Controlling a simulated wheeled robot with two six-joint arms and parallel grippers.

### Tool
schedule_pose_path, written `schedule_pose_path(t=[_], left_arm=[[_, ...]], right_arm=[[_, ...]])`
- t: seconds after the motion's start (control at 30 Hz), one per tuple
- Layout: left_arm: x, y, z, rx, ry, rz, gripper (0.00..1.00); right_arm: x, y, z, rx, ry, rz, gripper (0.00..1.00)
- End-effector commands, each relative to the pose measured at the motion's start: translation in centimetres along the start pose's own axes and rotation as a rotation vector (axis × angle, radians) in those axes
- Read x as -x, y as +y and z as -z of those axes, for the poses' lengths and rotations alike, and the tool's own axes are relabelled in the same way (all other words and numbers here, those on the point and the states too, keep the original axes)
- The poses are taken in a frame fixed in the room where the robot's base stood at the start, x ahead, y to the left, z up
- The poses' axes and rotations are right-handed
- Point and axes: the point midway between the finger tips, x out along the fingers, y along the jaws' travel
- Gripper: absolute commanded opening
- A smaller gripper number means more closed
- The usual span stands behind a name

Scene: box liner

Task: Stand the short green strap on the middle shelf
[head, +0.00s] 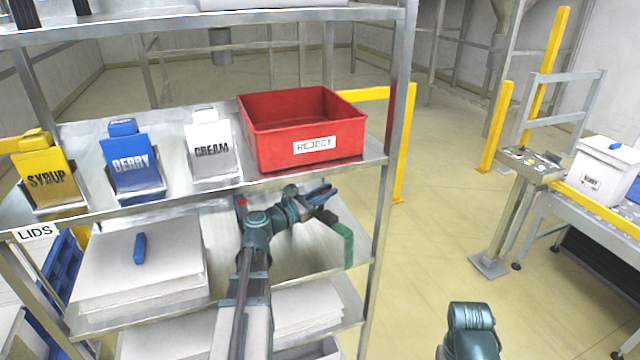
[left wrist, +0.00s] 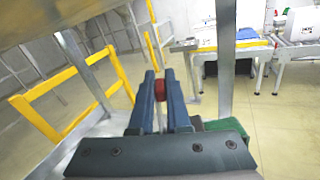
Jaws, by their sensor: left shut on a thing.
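The short green strap (head: 347,243) shows just below and to the right of my left gripper (head: 322,194), bent downward in front of the right end of the middle shelf (head: 215,232). I cannot tell whether its lower end touches the shelf. In the left wrist view a green part of it (left wrist: 216,125) shows to the right behind the gripper's mount. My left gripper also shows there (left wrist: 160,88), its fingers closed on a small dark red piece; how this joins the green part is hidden. My right gripper is not clearly visible.
A red REJECT bin (head: 290,160) stands on the shelf above, beside white CREAM (head: 210,150), blue BERRY (head: 130,165) and yellow SYRUP (head: 45,180) holders. White lids (head: 140,270) are stacked on the left of the middle shelf. A shelf post (head: 385,200) stands close at the right.

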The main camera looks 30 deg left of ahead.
Motion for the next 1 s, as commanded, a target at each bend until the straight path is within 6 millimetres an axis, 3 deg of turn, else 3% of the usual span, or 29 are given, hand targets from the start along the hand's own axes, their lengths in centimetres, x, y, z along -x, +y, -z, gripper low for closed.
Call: schedule_pose_path(t=[0.27, 0.6, 0.63, 0.77, 1.0], left_arm=[[-1.4, 4.2, 0.7, 0.000, 0.000, -0.003, 0.00], [-0.6, 4.2, 1.0, 0.000, 0.001, -0.005, 0.00], [-0.6, 4.2, 1.0, 0.000, 0.001, -0.005, 0.18], [-0.6, 4.2, 0.9, 0.000, 0.001, -0.005, 0.42], [-0.6, 4.2, 0.9, 0.000, 0.001, -0.005, 0.45]], right_arm=[[0.0, 0.0, 0.0, 0.000, 0.000, 0.000, 0.62], [-0.3, 0.0, 0.0, 0.000, 0.000, 0.000, 0.62], [-0.3, 0.0, 0.0, 0.000, 0.000, 0.000, 0.62], [-0.2, 0.0, 0.0, 0.000, 0.000, 0.000, 0.62], [-0.2, 0.0, 0.0, 0.000, 0.000, 0.000, 0.62]])
